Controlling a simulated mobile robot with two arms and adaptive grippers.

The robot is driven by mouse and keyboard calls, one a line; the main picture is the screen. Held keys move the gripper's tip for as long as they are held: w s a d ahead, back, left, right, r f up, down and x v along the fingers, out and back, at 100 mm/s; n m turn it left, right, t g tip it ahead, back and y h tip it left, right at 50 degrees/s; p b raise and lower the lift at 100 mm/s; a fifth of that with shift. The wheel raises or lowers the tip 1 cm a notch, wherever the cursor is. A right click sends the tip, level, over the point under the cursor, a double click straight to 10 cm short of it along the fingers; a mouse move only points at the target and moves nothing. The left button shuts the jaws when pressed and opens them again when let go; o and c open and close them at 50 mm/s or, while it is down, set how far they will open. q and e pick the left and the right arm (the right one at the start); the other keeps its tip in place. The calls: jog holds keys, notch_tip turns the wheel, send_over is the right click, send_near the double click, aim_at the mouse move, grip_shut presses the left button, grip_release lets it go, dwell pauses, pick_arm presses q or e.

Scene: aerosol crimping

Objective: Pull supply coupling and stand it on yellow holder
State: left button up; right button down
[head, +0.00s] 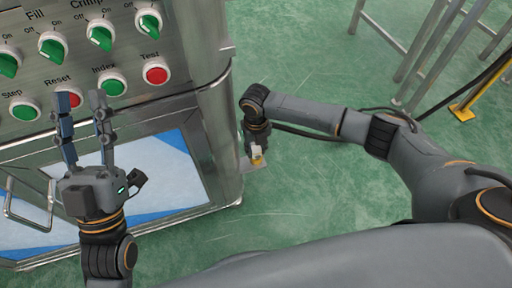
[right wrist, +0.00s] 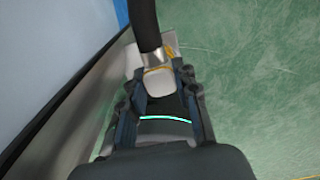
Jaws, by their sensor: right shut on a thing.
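The supply coupling (right wrist: 160,82), a pale block with a metal collar and a black hose (right wrist: 146,25), sits between the fingers of my right gripper (right wrist: 158,98) in the right wrist view. My right gripper is shut on it. In the head view my right gripper (head: 257,150) is beside the cabinet's right edge, over a small metal plate (head: 247,164). Yellow shows at the coupling there; whether they touch is unclear. A yellow stand (head: 461,112) with a yellow post is on the floor at the far right. My left gripper (head: 81,100) is open and empty before the cabinet.
The steel cabinet (head: 215,130) fills the left, with green and red buttons and green knobs. A handled door (head: 30,205) with a blue and white panel is below. Metal frame legs (head: 430,45) stand at upper right. Green floor between is clear.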

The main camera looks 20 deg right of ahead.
jog(key=c, duration=0.9)
grip_release()
notch_tip(320, 180, up, 12)
jog(key=shift+f, duration=0.1)
